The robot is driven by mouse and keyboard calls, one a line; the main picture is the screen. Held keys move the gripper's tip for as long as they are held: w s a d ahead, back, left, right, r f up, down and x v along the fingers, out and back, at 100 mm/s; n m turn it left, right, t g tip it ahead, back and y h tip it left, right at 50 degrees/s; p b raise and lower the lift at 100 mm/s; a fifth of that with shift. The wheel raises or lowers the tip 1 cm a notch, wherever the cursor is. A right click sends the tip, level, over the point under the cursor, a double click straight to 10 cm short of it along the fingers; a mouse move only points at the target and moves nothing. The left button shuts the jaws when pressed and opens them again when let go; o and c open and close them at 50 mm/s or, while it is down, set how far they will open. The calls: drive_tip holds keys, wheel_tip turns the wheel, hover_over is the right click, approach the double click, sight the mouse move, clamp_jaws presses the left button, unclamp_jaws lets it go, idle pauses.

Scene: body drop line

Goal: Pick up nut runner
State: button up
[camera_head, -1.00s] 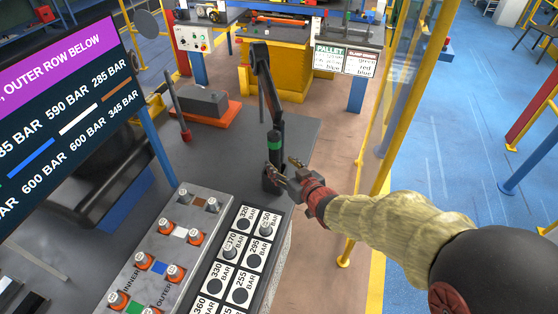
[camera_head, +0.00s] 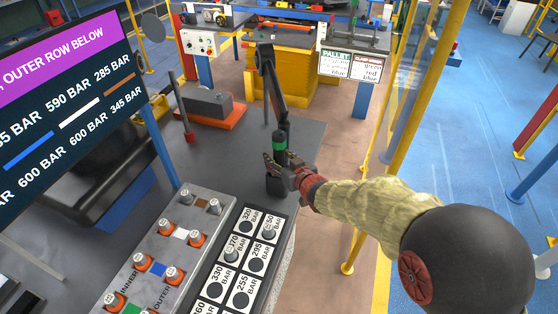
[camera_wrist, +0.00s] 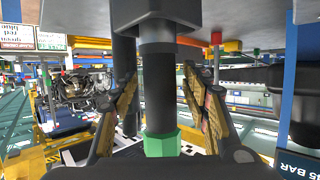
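The nut runner (camera_head: 279,148) is an upright dark cylinder with a green band, under a black jointed support arm at the table's right side. In the wrist view its black body and green band (camera_wrist: 162,143) fill the middle, with the picture upside down. My gripper (camera_head: 276,166) reaches in from the right at the tool's lower part. In the wrist view my gripper's two fingers (camera_wrist: 163,108) stand on either side of the tool, with gaps visible between them and the body. The gripper is open around it. The tool's lower end is partly hidden by my gripper in the head view.
A socket tray (camera_head: 240,265) with pressure labels and a grey fixture (camera_head: 165,262) with coloured marks lie in front. A screen (camera_head: 70,110) stands at left.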

clamp_jaws()
idle(0.5)
drive_tip(key=shift+w+r, duration=0.1)
drive_tip(key=shift+r, duration=0.1)
